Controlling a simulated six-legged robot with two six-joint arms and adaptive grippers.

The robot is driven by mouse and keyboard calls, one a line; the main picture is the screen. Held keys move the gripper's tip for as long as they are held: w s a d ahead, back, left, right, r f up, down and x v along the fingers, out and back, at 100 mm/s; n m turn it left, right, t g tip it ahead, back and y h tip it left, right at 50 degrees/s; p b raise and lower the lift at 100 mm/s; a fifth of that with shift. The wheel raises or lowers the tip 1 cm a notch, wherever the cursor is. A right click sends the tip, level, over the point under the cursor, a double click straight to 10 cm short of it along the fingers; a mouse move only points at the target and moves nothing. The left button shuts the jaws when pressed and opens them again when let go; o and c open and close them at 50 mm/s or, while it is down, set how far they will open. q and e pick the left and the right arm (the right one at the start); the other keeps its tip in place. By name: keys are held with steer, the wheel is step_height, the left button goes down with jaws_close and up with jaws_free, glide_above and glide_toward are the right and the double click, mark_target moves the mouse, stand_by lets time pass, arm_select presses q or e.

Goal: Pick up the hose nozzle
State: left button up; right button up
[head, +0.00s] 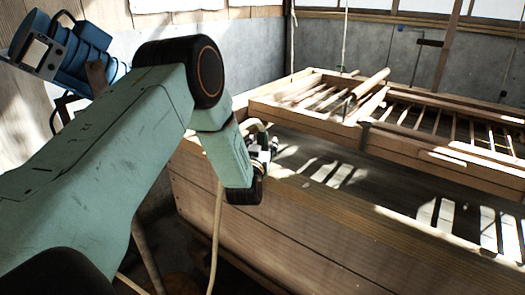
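My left arm comes in from the left, and its gripper (264,146) is at the near corner of the wooden vat, by its rim. The wrist hides much of this gripper, so its fingers are not clear. A thin pale hose (216,240) hangs down the vat's front side just below the wrist. A pale curved piece, perhaps of the same hose, shows just above the gripper. I cannot make out the hose nozzle itself; it may be hidden behind the wrist or in the gripper. My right gripper is not in view.
The large wooden vat (290,228) fills the right and centre. A slatted wooden frame (440,143) hangs over it, with a rod (370,83) lying on top. A blue motor-like machine (85,55) stands at the upper left. Grey walls close the back.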

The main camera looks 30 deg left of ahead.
arm_select(q)
steer(key=shift+w+f, duration=0.1)
steer(key=c, duration=0.3)
steer(key=shift+s, duration=0.2)
steer(key=c, duration=0.4)
steer(key=shift+w, duration=0.15)
jaws_close()
